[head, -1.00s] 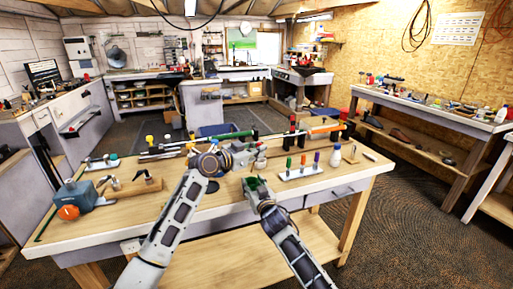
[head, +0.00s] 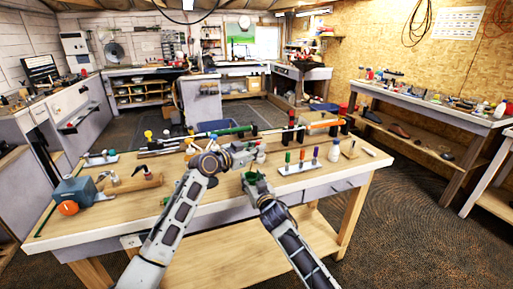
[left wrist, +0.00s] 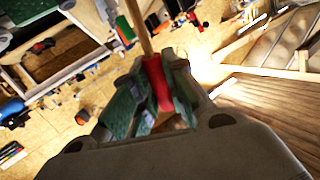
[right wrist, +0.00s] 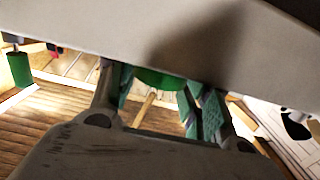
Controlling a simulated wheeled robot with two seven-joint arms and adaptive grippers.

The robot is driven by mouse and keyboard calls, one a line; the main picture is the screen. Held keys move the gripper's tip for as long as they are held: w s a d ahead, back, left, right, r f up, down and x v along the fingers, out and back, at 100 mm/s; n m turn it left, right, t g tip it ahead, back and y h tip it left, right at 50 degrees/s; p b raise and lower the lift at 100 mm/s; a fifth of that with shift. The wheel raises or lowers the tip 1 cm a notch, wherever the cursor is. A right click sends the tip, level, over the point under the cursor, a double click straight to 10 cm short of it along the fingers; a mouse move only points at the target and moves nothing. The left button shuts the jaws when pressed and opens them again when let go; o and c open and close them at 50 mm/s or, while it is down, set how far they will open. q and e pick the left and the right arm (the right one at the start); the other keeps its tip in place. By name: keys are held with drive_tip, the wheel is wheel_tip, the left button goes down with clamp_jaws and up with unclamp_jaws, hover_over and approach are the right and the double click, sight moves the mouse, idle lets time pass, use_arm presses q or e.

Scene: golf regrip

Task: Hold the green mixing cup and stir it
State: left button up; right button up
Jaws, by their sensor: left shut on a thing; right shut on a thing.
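My left gripper (head: 241,154) is above the bench, just above and left of my right gripper (head: 255,181). In the left wrist view it (left wrist: 154,88) is shut on the red handle (left wrist: 157,78) of a stirring stick, whose wooden shaft (left wrist: 138,27) runs out past the fingers. My right gripper holds the green mixing cup (head: 259,186) near the bench's front edge. In the right wrist view the cup (right wrist: 162,80) shows between the fingers, mostly hidden by my gripper. A thin wooden rod (right wrist: 145,108) shows near it. I cannot tell whether the stick's tip is inside the cup.
A rack (head: 298,168) with several coloured tubes and a white bottle (head: 334,151) stand to the right. Golf clubs (head: 215,136) lie in holders behind my grippers. A blue vise (head: 75,191) is at the bench's left end.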

use_arm(q)
drive_tip(key=shift+f, duration=2.45)
drive_tip(key=shift+d, duration=0.2)
